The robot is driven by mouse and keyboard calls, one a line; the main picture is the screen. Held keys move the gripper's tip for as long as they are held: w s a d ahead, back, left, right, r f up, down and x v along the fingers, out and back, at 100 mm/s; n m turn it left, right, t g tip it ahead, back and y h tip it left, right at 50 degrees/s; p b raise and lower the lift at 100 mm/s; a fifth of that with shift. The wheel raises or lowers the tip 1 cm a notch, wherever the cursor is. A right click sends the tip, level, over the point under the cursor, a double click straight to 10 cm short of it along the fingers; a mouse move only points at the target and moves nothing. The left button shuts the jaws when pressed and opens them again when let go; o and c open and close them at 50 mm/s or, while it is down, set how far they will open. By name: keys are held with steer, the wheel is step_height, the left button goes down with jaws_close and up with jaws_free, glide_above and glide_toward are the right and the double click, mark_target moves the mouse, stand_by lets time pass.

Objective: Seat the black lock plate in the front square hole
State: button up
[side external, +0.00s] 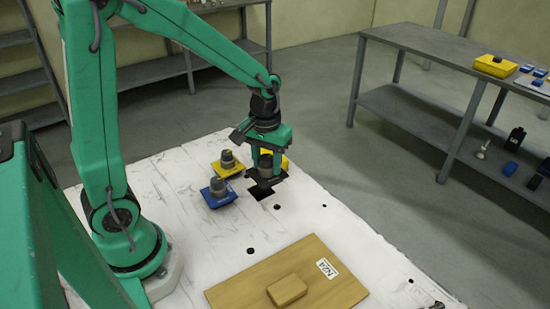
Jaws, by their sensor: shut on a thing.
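My gripper (265,162) is shut on the grey knob of the black lock plate (266,181) and holds it over the white table. The fingers hide part of the knob and plate. A dark square hole (260,192) shows in the white table just below and left of the held plate. The plate appears slightly above the hole and offset from it; the exact gap is hard to tell from this view.
A blue plate with a grey knob (219,193) and a yellow one (227,164) sit left of my gripper. More yellow (285,161) shows behind it. A wooden board (235,293) bearing a wooden block (287,290) lies in front. Small dark holes dot the table.

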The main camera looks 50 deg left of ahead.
steer(key=a, duration=0.3)
steer(key=w+a+f, duration=0.1)
steer(key=a, duration=0.1)
steer(key=shift+w, duration=0.1)
steer(key=shift+f, duration=0.25)
steer(key=shift+f, duration=2.85)
steer(key=shift+f, duration=1.35)
stand_by(2.3)
steer(key=o, duration=1.2)
